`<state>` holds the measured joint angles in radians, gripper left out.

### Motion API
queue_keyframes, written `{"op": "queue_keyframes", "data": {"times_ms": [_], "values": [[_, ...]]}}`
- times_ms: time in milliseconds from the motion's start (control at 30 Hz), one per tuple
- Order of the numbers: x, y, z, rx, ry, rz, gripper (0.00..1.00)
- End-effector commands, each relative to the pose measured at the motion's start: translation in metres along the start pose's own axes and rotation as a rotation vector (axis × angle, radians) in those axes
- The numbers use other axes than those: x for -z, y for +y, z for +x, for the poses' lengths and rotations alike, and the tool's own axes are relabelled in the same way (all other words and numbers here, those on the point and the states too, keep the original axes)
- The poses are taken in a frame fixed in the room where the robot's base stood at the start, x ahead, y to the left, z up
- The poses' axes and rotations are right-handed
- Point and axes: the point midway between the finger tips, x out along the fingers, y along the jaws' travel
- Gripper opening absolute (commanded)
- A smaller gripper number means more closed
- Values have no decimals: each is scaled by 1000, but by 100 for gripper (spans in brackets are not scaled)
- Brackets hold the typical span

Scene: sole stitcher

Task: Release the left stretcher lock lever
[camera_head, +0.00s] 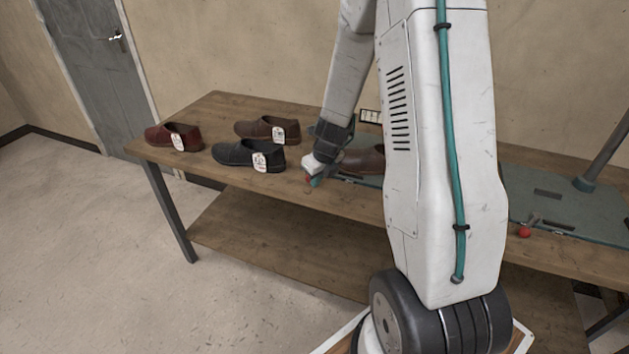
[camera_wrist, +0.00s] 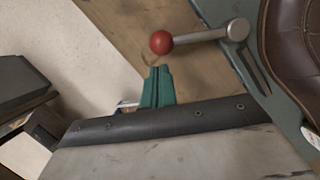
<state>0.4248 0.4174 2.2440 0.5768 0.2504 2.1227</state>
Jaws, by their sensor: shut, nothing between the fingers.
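The left lock lever shows in the wrist view as a metal bar with a red ball knob (camera_wrist: 161,42). It runs to a round pivot (camera_wrist: 238,29) on the grey-green plate of the left stretcher (camera_wrist: 222,66), beside a dark slot. My gripper (camera_wrist: 158,68) has teal fingers, shut together and empty. Their tips are just below the red knob in the picture; I cannot tell whether they touch it. In the head view my gripper (camera_head: 313,180) is low at the table's front edge by the left plate, much of which my arm hides.
A brown shoe (camera_wrist: 297,45) sits on the left plate. Red (camera_head: 174,137), black (camera_head: 249,154) and brown (camera_head: 267,129) tagged shoes stand on the wooden table (camera_head: 215,104) to the left. A second plate (camera_head: 550,205) with its own red-knobbed lever (camera_head: 524,231) is at the right.

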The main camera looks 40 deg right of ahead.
Motion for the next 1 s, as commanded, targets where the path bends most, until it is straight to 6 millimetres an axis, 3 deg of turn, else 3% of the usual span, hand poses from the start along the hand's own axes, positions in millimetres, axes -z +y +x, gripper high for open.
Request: {"op": "queue_keyframes", "data": {"times_ms": [867,1000], "values": [[-7,5,1,1,-3,-4,0],[-8,4,-7,2,-6,-2,0]]}}
